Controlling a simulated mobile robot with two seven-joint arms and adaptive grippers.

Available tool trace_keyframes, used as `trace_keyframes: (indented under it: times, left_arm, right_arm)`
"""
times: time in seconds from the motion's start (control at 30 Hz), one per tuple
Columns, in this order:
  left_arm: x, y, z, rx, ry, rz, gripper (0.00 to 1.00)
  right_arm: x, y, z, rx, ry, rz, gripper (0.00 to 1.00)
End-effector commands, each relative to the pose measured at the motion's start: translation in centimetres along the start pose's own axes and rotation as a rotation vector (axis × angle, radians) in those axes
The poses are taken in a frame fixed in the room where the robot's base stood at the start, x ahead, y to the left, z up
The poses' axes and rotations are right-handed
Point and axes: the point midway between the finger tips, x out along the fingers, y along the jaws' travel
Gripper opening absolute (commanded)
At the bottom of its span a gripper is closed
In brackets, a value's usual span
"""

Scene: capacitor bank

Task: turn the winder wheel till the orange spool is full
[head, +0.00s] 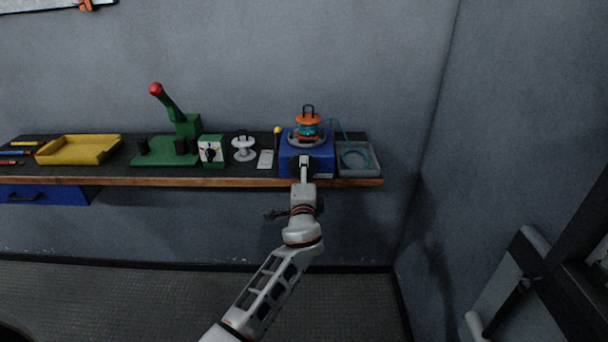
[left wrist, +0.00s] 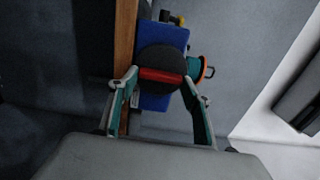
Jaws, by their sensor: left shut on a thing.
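The blue winder box (head: 320,158) stands at the right part of the bench, and it also fills the middle of the left wrist view (left wrist: 152,103). The orange spool (head: 308,119) sits on top of it with teal line around its core; how full it is cannot be told exactly. The dark round winder wheel (left wrist: 160,55) is on the box's front, with a red bar (left wrist: 160,75) across it. My left gripper (left wrist: 160,78) is shut on the red bar, one finger at each end. In the head view my left gripper (head: 303,168) hides most of the wheel.
A grey tray (head: 372,172) with coiled teal line stands right of the winder. A white spool (head: 243,150), a green dial box (head: 212,152), a green lever press (head: 165,158) and a yellow tray (head: 80,149) lie leftward. A wall closes the right side.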

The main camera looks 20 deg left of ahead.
Motion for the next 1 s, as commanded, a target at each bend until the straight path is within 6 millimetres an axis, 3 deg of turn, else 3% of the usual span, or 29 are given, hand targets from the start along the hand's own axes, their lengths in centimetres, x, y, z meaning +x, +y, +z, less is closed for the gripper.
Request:
trace_keyframes:
  times: [0.27, 0.3, 0.37, 0.77, 1.0]
  left_arm:
    - [0.0, 0.1, 0.0, 0.000, 0.000, 0.001, 0.27]
    - [0.0, 0.1, 0.0, 0.000, 0.000, 0.001, 0.53]
    - [0.0, 0.1, 0.0, 0.000, 0.000, 0.001, 0.65]
    - [-0.4, 0.0, 0.0, -0.001, 0.000, 0.000, 0.65]
    - [-3.9, 0.2, -0.1, -0.003, 0.002, 0.002, 0.65]
  right_arm:
    - [0.0, 0.0, 0.1, 0.000, -0.002, 0.000, 0.40]
    - [0.0, 0.0, 0.1, 0.000, -0.002, 0.000, 0.40]
    - [0.0, 0.0, 0.1, 0.000, -0.002, 0.000, 0.40]
    - [0.0, 0.1, 0.1, -0.002, -0.002, 0.001, 0.40]
    - [0.0, 0.0, 0.1, -0.001, -0.001, 0.000, 0.40]
